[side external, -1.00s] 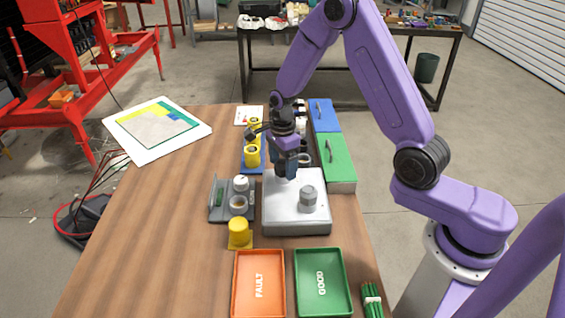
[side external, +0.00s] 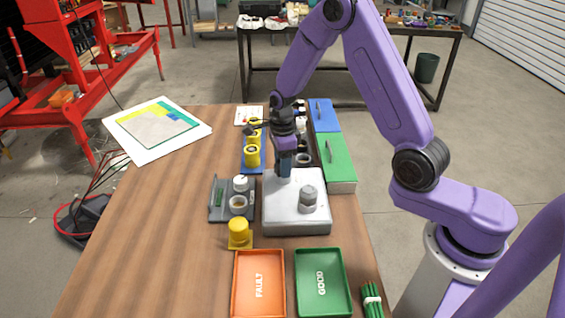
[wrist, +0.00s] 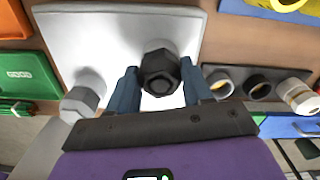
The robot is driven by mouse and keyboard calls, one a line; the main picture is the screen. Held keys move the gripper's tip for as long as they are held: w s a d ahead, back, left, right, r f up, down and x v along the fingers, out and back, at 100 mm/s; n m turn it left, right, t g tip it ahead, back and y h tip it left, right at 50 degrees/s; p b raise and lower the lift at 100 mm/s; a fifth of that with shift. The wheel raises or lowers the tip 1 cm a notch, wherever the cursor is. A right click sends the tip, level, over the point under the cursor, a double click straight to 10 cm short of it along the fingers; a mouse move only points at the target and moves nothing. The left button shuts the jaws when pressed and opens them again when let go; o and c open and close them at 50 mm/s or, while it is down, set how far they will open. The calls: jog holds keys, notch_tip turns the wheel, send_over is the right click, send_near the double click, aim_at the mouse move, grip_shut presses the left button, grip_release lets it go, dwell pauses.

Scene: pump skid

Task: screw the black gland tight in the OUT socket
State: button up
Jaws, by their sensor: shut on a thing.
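The black gland (wrist: 160,72) is a hex-headed piece, seen from above between my fingers over the pale block in the wrist view. My gripper (wrist: 160,88) is shut on it, one blue finger on each side. In the side view my gripper (side external: 284,172) points down at the far left part of the pale block (side external: 297,226), and its fingers hide the gland there. The OUT socket is hidden under the gland and fingers; I cannot tell how deep the gland sits. A grey hex gland (side external: 308,193) stands upright on the same block, also in the wrist view (wrist: 84,98).
An orange FAULT tray (side external: 236,290) and a green GOOD tray (side external: 323,253) lie in front. A grey stand (side external: 218,213) and a yellow piece (side external: 239,230) are left of the block. Green (side external: 338,160) and blue (side external: 326,117) boxes stand behind right.

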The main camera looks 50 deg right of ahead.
jog(key=m, duration=0.5)
jog(key=o, duration=1.1)
jog(key=shift+r, duration=0.1)
notch_tip(320, 180, up, 17)
jog(key=s+a+n, duration=0.8)
jog(key=s+n, duration=0.4)
jog(key=n, duration=0.8)
jog(key=s+d+n, duration=0.1)
jog(key=s+n, duration=0.8)
jog(key=n, duration=0.2)
jog(key=s+d+f+n, duration=0.1)
jog(key=s+d+n, duration=0.1)
jog(key=s+n, duration=0.8)
jog(key=shift+s+f+n, duration=0.25)
jog(key=shift+f+n, duration=0.05)
jog(key=shift+n, duration=0.1)
